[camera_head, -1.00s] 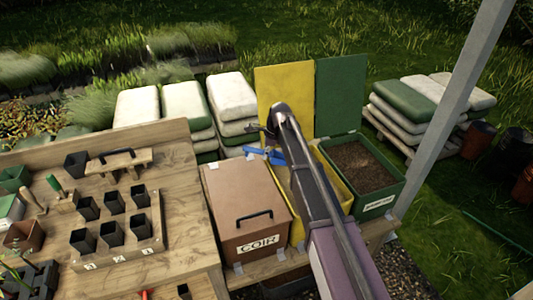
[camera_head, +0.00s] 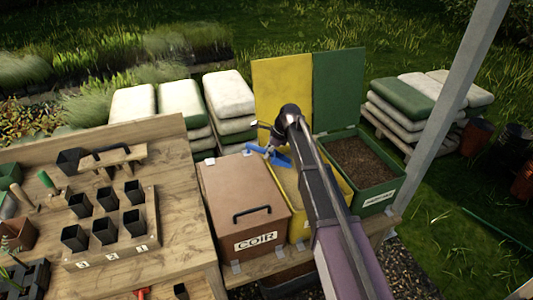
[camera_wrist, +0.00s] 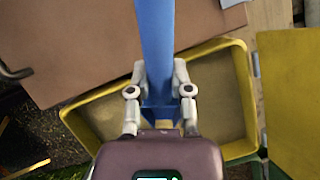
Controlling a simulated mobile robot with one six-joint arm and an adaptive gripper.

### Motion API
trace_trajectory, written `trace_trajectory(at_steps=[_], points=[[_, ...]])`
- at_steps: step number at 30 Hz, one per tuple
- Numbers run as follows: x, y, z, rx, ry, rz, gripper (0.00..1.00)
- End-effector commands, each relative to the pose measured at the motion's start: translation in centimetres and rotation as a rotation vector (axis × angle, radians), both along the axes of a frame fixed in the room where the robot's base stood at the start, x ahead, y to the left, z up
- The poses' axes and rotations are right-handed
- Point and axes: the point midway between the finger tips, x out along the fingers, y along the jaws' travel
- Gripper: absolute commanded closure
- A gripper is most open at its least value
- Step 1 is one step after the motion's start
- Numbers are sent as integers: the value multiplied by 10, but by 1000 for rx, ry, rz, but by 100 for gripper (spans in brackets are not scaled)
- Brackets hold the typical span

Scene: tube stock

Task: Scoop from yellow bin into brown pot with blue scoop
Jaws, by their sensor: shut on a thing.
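My gripper (camera_wrist: 160,95) is shut on the blue scoop (camera_wrist: 155,40), whose handle runs up between the fingers in the wrist view. In the head view the blue scoop (camera_head: 281,158) shows beside my arm, at the left edge of the yellow bin (camera_head: 299,226). The yellow bin's rim (camera_wrist: 88,107) lies below the gripper in the wrist view, with pale tan material inside. My gripper and arm hide part of the bin, and I cannot tell whether the scoop holds anything. A brown pot (camera_head: 18,236) stands at the left edge of the bench.
A closed brown COIR bin (camera_head: 240,195) is left of the yellow bin, and an open green bin (camera_head: 375,198) with dark soil is right. Raised yellow (camera_head: 282,88) and green (camera_head: 338,90) lids stand behind. Several black pots (camera_head: 105,230) stand on the wooden bench.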

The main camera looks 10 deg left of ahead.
Motion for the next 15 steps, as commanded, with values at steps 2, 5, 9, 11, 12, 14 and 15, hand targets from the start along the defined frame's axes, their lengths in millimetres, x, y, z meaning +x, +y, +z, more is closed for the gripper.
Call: trace_trajectory(at_steps=[2,5,9,11,12,14,15], points=[[0,-2,-5,14,4,-1,100],[1,-4,-9,36,9,-1,100],[2,-8,-13,64,15,-1,100],[2,-9,-15,75,18,-1,100],[2,-10,-16,83,20,-1,100],[3,-11,-18,94,24,-1,100],[3,-12,-19,101,25,-1,100]])
